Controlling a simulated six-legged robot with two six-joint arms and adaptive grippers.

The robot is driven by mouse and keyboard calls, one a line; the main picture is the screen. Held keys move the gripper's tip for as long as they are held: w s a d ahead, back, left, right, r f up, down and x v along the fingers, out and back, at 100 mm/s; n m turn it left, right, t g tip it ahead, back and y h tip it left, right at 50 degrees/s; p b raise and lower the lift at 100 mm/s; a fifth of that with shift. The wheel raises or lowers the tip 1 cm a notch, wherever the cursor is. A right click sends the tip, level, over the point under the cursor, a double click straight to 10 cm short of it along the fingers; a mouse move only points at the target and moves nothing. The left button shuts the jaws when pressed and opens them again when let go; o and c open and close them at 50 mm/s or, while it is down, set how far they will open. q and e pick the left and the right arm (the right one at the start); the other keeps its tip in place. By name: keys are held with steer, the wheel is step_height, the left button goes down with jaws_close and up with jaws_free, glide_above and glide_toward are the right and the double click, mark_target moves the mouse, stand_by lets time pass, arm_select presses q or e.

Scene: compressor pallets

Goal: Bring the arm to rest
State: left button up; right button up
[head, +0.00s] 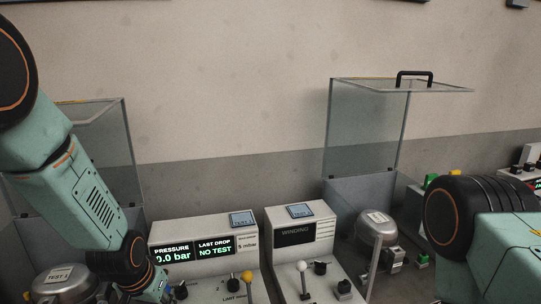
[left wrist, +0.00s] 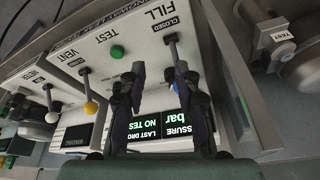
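My left arm (head: 85,190) comes in from the left and reaches down in front of the pressure panel (head: 204,249). In the left wrist view the two fingers of my left gripper (left wrist: 161,75) stand apart with nothing between them. They are over the panel face, near the lever marked FILL (left wrist: 172,48) and the green button (left wrist: 117,51); I cannot tell whether they touch anything. My right arm (head: 490,245) shows at the right of the head view, its gripper out of frame. The pressure display (head: 171,255) reads 0.0 bar and the other reads NO TEST.
A winding panel (head: 301,230) with a white-knobbed lever (head: 302,267) stands beside the pressure panel. A yellow-knobbed lever (head: 247,275) stands between. Clear guards (head: 365,125) stand at both sides. Metal compressors sit at lower left (head: 62,283) and right (head: 375,224).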

arm_select(q)
steer(key=s+f+n+g+b, duration=0.1)
steer(key=s+f+g+b, duration=0.2)
steer(key=s+f+b, duration=1.1)
steer(key=s+f, duration=1.6)
steer(key=s, duration=0.3)
steer(key=shift+d+f+n+g+b, duration=0.3)
steer(key=shift+d+f+n+g, duration=0.1)
arm_select(e)
step_height(320, 180, down, 15)
steer(key=shift+f, duration=0.15)
steer(key=shift+a, duration=0.1)
steer(key=shift+c, duration=0.3)
